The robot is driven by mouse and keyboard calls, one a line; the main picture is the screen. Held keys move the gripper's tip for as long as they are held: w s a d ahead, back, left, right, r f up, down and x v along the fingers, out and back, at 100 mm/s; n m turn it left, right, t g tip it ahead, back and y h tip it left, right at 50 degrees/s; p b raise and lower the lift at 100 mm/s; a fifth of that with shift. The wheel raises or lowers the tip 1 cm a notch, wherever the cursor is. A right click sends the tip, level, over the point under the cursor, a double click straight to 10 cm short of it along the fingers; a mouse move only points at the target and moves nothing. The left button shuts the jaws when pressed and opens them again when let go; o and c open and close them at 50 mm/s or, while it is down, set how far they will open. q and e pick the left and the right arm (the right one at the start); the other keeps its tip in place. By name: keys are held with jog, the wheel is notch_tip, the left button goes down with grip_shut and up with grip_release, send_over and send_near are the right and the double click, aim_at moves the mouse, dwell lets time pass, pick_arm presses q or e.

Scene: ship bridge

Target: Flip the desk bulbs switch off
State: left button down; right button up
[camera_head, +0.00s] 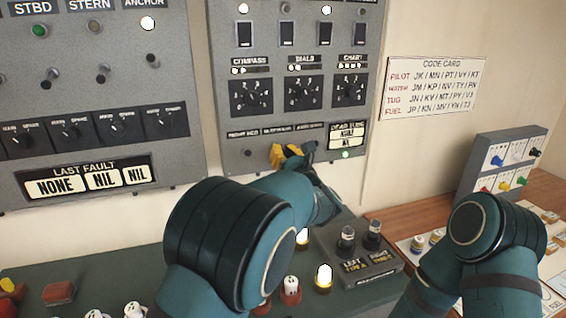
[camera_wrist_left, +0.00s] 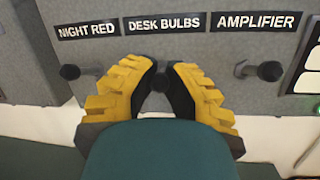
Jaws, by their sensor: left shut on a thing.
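The desk bulbs switch (camera_wrist_left: 160,82) is a small dark toggle below the "DESK BULBS" label (camera_wrist_left: 164,23) in the left wrist view. My left gripper (camera_wrist_left: 158,84) has its yellow fingers shut on it from both sides. In the head view the left gripper (camera_head: 284,154) is at the lower edge of the right grey panel (camera_head: 222,100), and the switch is hidden behind it. Whether the switch is tipped up or down cannot be told. My right arm shows at lower right in the head view, but its gripper is out of view.
The night red switch (camera_wrist_left: 69,72) and amplifier switch (camera_wrist_left: 269,70) flank the left gripper closely. A lit green lamp (camera_head: 346,155) is at the panel's lower right. Below are a box with two knobs (camera_head: 352,262) and lit lamps (camera_head: 323,277) on the desk.

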pick_arm(q)
jog(key=shift+w+f+n+t+y+b, duration=0.15)
jog(key=shift+f+t+y+b, duration=0.35)
jog(key=shift+t+b, duration=0.5)
jog(key=shift+s+f+n+t+y+b, duration=0.1)
jog(key=shift+f+n+t+y+b, duration=0.15)
jog(key=shift+t+y+b, duration=0.7)
jog(key=shift+w+f+n+t+y+b, duration=0.15)
jog(key=shift+f+t+b, duration=0.3)
jog(key=shift+b, duration=1)
jog(key=shift+s, duration=0.1)
jog(key=c, duration=0.9)
grip_release()
jog(key=v, duration=1.2)
